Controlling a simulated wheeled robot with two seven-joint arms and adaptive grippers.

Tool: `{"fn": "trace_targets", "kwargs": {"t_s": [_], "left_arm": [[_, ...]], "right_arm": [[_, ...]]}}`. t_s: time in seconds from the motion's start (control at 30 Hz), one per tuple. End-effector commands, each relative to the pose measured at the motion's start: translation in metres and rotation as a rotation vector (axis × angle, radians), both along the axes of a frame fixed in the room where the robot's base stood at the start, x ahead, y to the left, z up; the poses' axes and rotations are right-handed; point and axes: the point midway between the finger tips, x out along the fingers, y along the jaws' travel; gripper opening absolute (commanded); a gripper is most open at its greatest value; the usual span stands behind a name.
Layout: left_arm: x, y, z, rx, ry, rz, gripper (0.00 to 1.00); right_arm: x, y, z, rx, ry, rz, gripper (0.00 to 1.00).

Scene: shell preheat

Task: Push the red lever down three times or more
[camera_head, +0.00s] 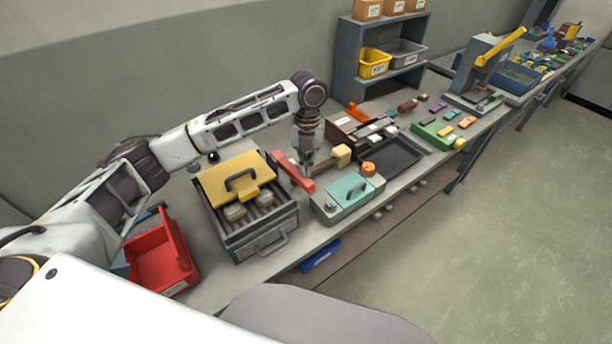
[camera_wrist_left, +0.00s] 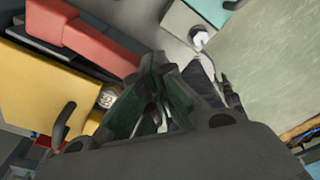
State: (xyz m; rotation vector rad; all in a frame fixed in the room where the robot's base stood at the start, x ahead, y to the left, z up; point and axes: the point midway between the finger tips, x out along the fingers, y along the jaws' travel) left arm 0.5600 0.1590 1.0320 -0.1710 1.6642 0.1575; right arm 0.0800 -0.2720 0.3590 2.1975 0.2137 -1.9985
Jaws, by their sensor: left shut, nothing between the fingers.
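The red lever (camera_head: 292,170) is a long red bar between the grey box with the yellow lid and the teal-lidded box. In the left wrist view the lever (camera_wrist_left: 85,37) crosses the upper left, with a thicker red end toward the corner. My left gripper (camera_head: 307,172) points down beside the lever's right side, shut and empty. In the left wrist view its dark green fingers (camera_wrist_left: 165,85) are together just right of the lever's lower end. I cannot tell whether they touch it. My right gripper is not in view.
The grey box (camera_head: 262,238) with a yellow lid (camera_head: 232,178) stands left of the lever. The teal-lidded box (camera_head: 350,190) with an orange knob (camera_head: 368,168) stands to the right. A red bin (camera_head: 165,262) is at the near left. A dark tray (camera_head: 405,155) lies farther right.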

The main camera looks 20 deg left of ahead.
Motion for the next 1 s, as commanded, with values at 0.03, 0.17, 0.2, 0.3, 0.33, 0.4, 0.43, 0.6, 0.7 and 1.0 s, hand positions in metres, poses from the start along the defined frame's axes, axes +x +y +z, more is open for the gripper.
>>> {"fn": "trace_targets", "kwargs": {"t_s": [0.03, 0.17, 0.2, 0.3, 0.33, 0.4, 0.43, 0.6, 0.7, 1.0], "left_arm": [[0.000, -0.001, 0.003, -0.001, 0.000, -0.001, 0.00], [0.002, -0.001, 0.016, -0.002, -0.001, -0.001, 0.00], [0.002, -0.001, 0.021, -0.002, -0.002, -0.001, 0.00], [0.003, 0.000, 0.034, -0.002, -0.002, -0.001, 0.00], [0.004, 0.000, 0.039, -0.002, -0.001, -0.001, 0.00], [0.005, 0.000, 0.050, -0.003, -0.003, -0.001, 0.00], [0.006, 0.000, 0.055, -0.003, -0.003, -0.001, 0.00], [0.008, 0.000, 0.080, -0.003, -0.004, -0.002, 0.00], [0.009, 0.001, 0.093, -0.002, -0.001, -0.002, 0.00], [0.011, 0.002, 0.113, -0.001, -0.001, -0.001, 0.00]], "right_arm": [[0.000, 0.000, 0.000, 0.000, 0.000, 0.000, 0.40], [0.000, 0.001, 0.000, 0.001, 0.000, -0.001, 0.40], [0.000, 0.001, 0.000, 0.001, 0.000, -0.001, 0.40], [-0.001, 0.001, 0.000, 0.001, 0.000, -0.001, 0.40], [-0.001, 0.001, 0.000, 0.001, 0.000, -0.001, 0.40], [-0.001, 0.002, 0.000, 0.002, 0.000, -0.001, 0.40], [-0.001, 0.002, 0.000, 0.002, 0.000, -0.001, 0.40], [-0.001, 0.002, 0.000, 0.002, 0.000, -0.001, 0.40], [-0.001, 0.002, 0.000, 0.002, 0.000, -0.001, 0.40], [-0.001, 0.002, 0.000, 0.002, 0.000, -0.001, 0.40]]}}
